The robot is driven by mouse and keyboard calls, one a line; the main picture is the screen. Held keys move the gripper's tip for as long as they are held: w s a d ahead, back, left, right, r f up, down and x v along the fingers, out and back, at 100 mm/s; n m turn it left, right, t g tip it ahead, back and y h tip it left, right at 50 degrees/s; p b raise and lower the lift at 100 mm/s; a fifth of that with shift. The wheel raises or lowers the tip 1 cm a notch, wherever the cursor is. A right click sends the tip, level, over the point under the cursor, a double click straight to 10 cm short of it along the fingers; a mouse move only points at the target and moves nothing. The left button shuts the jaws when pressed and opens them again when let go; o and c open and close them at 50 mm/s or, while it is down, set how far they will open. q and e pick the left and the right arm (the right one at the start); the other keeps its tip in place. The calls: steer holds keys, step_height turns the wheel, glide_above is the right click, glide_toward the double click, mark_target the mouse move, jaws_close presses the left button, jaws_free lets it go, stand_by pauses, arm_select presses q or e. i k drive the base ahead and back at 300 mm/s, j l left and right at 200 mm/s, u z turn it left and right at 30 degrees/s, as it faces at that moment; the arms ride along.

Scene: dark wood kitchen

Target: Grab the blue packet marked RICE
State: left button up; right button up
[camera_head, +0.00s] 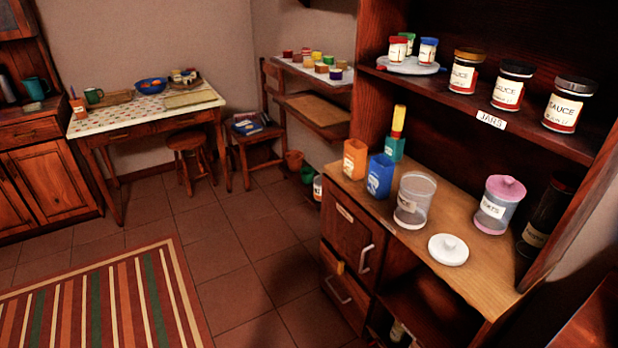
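A blue packet (380,176) with white lettering stands upright on the wooden counter of the cabinet at the right. Its lettering is too small to read for certain. An orange packet (355,159) stands just to its left, and a clear open jar (413,200) stands just to its right. A green box with a yellow top (396,140) is behind it. Neither of my grippers shows in the head view.
A white lid (448,250) and a pink-lidded jar (497,204) share the counter (480,275). Sauce jars (508,86) line the shelf above. Drawers (352,238) are below. Tiled floor (235,290) before the cabinet is clear, beside a striped rug (105,305).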

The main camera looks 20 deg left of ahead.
mark_target(381, 170)
steer(key=u, duration=0.25)
steer(key=z, duration=0.6)
steer(key=i+j+z, duration=0.1)
steer(key=j+z, duration=0.9)
steer(key=j, duration=0.2)
steer(key=i, duration=0.05)
